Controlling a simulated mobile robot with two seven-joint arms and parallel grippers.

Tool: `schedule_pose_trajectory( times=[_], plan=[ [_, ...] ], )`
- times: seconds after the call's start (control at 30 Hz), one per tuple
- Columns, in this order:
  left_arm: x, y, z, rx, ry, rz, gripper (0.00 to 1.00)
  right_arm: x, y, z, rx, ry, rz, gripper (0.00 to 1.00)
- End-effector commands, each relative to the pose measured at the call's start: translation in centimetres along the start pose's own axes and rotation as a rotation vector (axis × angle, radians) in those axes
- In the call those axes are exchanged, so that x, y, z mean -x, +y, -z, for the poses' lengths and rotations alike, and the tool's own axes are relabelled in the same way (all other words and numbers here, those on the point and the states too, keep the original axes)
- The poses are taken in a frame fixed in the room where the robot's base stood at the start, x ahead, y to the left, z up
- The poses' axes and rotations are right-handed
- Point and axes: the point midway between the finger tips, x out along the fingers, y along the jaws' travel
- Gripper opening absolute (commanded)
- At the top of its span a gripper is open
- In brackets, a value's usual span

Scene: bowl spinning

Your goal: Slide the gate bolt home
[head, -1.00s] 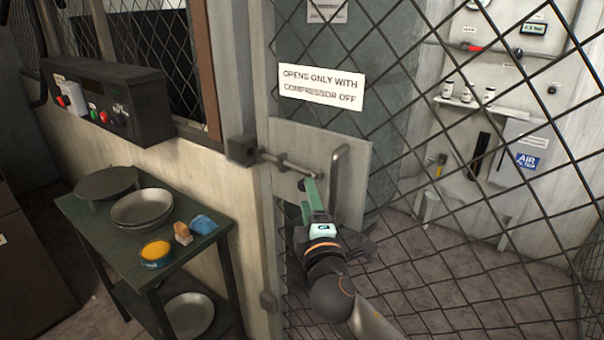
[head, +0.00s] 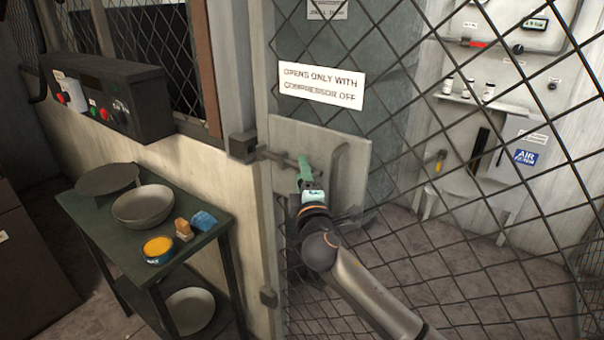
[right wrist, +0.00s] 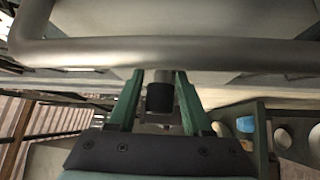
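The gate bolt (head: 279,156) is a grey rod lying across the pale plate (head: 290,135) on the mesh gate. Its left end is close to the dark block (head: 242,148) on the post; I cannot tell whether it enters it. My right gripper (head: 304,161) is at the right part of the bolt, with its green fingers up. In the right wrist view, its fingers (right wrist: 160,84) stand on both sides of the bolt's black knob (right wrist: 160,98), with narrow gaps showing. In the head view the knob is hidden by the gripper. My left gripper is not in view.
A grey loop handle (head: 350,170) stands on the plate just right of my right gripper; its bar crosses close by in the wrist view (right wrist: 200,52). A green table (head: 95,215) with bowls is at left. A control box (head: 105,95) juts from the wall.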

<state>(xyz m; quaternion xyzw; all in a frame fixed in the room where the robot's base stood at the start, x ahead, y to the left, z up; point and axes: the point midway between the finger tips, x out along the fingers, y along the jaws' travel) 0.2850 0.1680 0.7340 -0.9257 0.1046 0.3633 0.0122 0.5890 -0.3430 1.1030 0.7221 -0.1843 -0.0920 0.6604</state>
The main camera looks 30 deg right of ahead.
Motion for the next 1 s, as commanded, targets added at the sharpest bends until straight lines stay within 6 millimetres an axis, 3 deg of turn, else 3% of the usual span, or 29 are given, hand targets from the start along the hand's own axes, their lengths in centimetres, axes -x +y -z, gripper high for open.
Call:
schedule_pose_trajectory(
  times=[0.07, 0.4, 1.0],
  plan=[
    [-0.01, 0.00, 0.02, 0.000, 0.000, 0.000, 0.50, 0.02, 0.00, -0.01, 0.000, 0.000, 0.000, 0.40],
    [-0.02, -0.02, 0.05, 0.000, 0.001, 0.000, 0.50, 0.03, -0.03, -0.01, 0.000, 0.000, 0.001, 0.01],
    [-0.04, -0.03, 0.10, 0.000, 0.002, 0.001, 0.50, 0.04, -0.08, -0.01, 0.001, -0.001, 0.002, 0.00]
  ],
)
